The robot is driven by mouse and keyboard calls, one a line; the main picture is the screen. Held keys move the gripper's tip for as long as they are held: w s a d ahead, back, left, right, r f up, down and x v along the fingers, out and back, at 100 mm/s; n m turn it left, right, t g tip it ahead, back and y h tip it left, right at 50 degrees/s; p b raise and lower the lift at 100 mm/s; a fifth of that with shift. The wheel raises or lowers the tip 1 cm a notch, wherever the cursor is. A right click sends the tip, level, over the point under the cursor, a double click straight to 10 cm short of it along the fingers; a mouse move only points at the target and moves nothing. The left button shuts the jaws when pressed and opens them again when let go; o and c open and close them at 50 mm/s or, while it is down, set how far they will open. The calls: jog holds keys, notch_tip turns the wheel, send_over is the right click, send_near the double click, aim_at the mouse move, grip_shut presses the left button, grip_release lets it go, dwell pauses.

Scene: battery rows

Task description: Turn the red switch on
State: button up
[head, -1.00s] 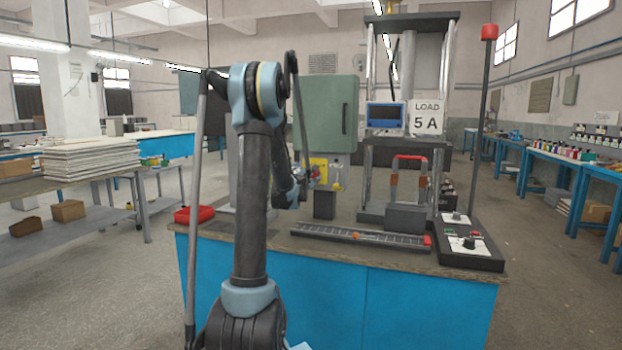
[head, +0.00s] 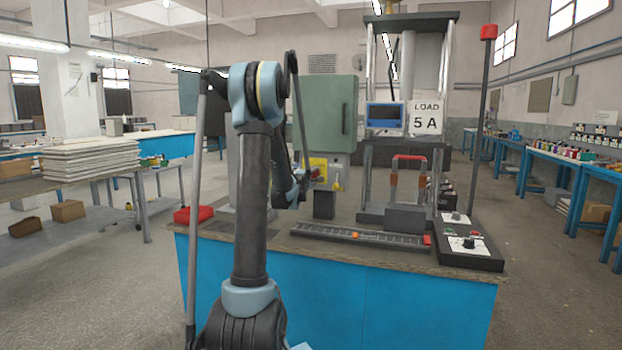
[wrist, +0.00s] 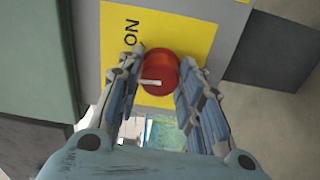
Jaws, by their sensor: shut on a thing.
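The red switch (wrist: 160,73) is a round red knob with a short white mark, on a yellow plate (wrist: 172,28) lettered ON. In the wrist view the white mark lies nearly level, pointing to the left. My gripper (wrist: 162,60) has one finger on each side of the knob and is shut on it. In the head view the yellow plate (head: 319,161) is on a grey box below the green cabinet, and my gripper (head: 308,179) reaches it from the left, partly hiding the red switch.
The green cabinet (head: 327,113) stands close above the switch. A black strip tray (head: 355,237) and a control box (head: 470,244) lie on the bench. A red box (head: 194,214) sits at its left end.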

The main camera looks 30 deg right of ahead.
jog(key=m, duration=1)
jog(key=shift+a+f, duration=0.1)
jog(key=shift+a, duration=0.1)
jog(key=shift+m, duration=0.5)
jog(key=o, duration=1.1)
jog(key=shift+w+f, duration=0.1)
jog(key=shift+w, duration=0.05)
jog(key=shift+c, duration=0.2)
jog(key=shift+d, duration=0.1)
jog(key=v, duration=1.2)
